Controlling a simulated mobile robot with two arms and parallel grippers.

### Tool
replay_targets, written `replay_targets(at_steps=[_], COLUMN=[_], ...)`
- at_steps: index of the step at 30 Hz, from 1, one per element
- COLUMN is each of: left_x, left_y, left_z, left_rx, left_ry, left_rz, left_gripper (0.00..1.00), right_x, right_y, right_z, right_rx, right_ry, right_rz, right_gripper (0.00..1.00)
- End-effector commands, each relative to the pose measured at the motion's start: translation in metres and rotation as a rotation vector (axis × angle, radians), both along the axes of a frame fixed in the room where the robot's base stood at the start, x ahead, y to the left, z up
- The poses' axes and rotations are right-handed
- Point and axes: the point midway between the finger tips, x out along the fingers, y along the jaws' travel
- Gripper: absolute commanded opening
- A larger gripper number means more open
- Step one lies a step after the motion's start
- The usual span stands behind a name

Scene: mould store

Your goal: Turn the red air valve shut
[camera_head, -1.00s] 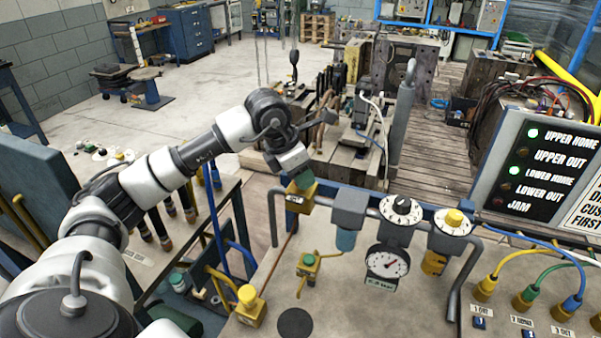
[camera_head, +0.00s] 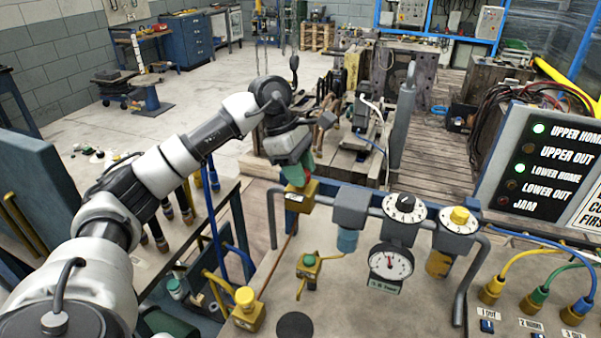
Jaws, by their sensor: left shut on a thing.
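The air valve is a yellow block (camera_head: 300,197) at the left end of the air pipe, in the middle of the head view. A small red part, seemingly its handle (camera_head: 308,168), shows at the jaws just above the block. My left gripper (camera_head: 297,176) reaches down from the upper left and is shut on this handle. The jaws hide most of the handle, so its exact angle cannot be told. The round pressure gauge (camera_head: 390,262) to the right has its needle pointing about straight up. My right gripper is out of view.
A grey filter unit (camera_head: 350,208), a black-dialled regulator (camera_head: 404,208) and a yellow-knobbed unit (camera_head: 458,220) sit along the pipe to the right. An indicator panel (camera_head: 550,165) shows green lights at UPPER HOME and LOWER HOME.

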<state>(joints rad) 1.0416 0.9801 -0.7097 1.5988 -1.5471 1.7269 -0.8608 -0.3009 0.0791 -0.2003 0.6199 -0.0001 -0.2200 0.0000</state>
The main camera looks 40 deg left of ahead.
Motion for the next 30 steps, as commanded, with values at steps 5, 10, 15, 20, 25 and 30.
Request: replay_targets(at_steps=[5,10,15,20,25,30], left_x=[0.002,0.002,0.002,0.003,0.003,0.003], left_y=[0.000,0.000,0.000,0.000,0.000,0.000], left_z=[0.000,0.000,0.000,0.001,0.001,0.001], left_rx=[-0.002,-0.002,-0.001,0.000,0.001,0.001], left_ry=[-0.004,-0.004,-0.003,-0.004,-0.005,-0.003], left_rz=[-0.167,-0.328,-0.472,-0.586,-0.672,-0.725], left_gripper=[0.13,0.13,0.13,0.13,0.13,0.13], right_x=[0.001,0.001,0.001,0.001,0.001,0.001], right_y=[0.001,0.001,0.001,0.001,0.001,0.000], right_z=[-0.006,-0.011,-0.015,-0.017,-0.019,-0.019], right_rx=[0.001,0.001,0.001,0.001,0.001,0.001], right_ry=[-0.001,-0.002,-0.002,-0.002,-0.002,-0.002], right_rz=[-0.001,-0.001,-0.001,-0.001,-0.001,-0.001], right_gripper=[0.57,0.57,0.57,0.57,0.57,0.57])
